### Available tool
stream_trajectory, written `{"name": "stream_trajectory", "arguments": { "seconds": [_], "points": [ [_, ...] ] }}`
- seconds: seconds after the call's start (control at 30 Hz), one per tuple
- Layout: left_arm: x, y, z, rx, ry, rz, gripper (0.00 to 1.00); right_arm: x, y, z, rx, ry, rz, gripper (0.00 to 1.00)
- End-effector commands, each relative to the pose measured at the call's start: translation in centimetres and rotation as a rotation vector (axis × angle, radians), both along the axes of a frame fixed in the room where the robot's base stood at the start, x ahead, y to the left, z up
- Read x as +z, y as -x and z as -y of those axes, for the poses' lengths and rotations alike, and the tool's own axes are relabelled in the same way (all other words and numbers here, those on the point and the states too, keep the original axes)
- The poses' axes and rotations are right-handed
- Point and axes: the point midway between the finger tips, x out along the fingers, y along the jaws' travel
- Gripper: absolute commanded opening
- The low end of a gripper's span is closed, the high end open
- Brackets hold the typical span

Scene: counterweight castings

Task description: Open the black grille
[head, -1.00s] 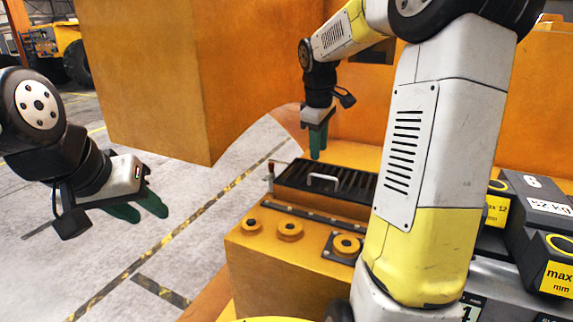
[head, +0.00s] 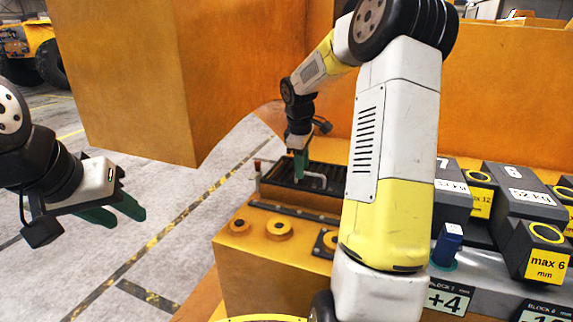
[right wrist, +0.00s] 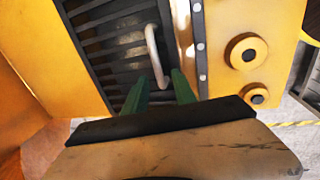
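The black grille (head: 275,187) is a slatted panel on top of the orange housing and lies flat and closed. It also fills much of the right wrist view (right wrist: 110,45). Its pale bar handle (head: 316,180) shows in the right wrist view as a curved bar (right wrist: 154,55). My right gripper (head: 300,173) points down at the handle with green fingers apart. In the right wrist view the handle's near end lies between the fingertips (right wrist: 160,80); contact cannot be told. My left gripper (head: 122,214) hangs open and empty over the floor at left.
Orange round bosses (head: 279,229) sit on the housing in front of the grille. A big orange block (head: 125,80) hangs at the upper left.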

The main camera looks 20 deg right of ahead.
Motion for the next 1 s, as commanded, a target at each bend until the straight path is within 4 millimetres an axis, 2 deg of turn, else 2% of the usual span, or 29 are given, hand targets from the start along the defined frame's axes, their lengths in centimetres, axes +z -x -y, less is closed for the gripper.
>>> {"name": "stream_trajectory", "arguments": {
  "seconds": [0.17, 0.33, 1.0],
  "points": [
    [0.0, 0.0, 0.0, 0.0, 0.0, 0.0, 0.36, 0.01, 0.0, 0.01, 0.0, 0.0, 0.0, 0.32],
    [0.0, 0.0, 0.0, 0.0, 0.0, 0.0, 0.36, 0.03, 0.0, 0.0, 0.0, 0.001, 0.001, 0.0],
    [0.0, 0.0, 0.0, 0.0, 0.0, 0.0, 0.36, 0.1, -0.04, 0.0, 0.0, 0.0, 0.002, 0.0]
  ]
}}
